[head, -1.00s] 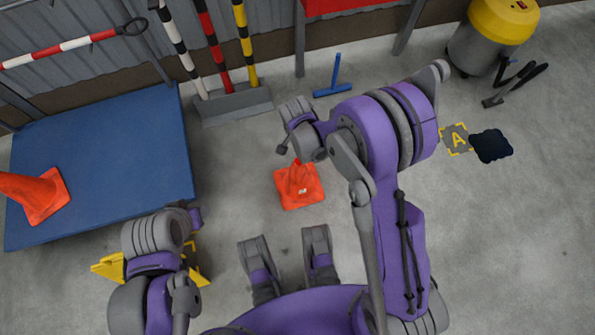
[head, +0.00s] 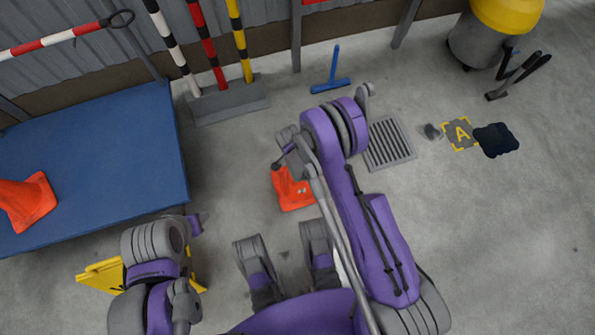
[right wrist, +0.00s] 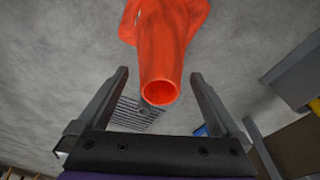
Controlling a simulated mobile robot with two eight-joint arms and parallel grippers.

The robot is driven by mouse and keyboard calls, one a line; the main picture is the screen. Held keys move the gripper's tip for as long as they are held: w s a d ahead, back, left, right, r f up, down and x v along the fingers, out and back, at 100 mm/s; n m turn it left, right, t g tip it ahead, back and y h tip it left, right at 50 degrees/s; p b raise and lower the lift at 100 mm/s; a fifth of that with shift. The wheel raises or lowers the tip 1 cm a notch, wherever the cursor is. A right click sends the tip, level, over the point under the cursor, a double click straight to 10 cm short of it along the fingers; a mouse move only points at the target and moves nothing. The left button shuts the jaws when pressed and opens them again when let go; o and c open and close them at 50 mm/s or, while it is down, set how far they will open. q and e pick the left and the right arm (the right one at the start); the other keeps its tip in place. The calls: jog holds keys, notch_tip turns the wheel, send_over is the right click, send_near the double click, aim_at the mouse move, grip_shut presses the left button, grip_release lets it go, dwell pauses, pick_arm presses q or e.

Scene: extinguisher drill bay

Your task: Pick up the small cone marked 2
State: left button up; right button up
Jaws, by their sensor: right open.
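An orange cone (head: 292,190) stands on the concrete floor in front of me, with a small pale mark that I cannot read. In the head view my right wrist covers its upper part. In the right wrist view the cone (right wrist: 162,60) points its round open tip toward the camera, between the two fingers of my right gripper (right wrist: 160,75). The fingers are open, with a gap on each side of the tip. A second orange cone (head: 27,202) stands on the blue platform at the left. My left arm is folded at the lower left, and its gripper does not show.
The blue platform (head: 110,140) fills the left side. A yellow folding sign (head: 100,275) is beside my left arm. A floor grate (head: 389,144), a marked A square (head: 461,134) and a dark pad (head: 496,140) lie to the right.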

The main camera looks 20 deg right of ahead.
jog(key=shift+w+d+f+b, duration=0.1)
jog(key=shift+d+f+b, duration=0.05)
jog(key=shift+f, duration=0.6)
jog(key=shift+w+d+f+b, duration=0.1)
jog(key=shift+f+b, duration=0.05)
jog(key=shift+f, duration=0.6)
grip_shut()
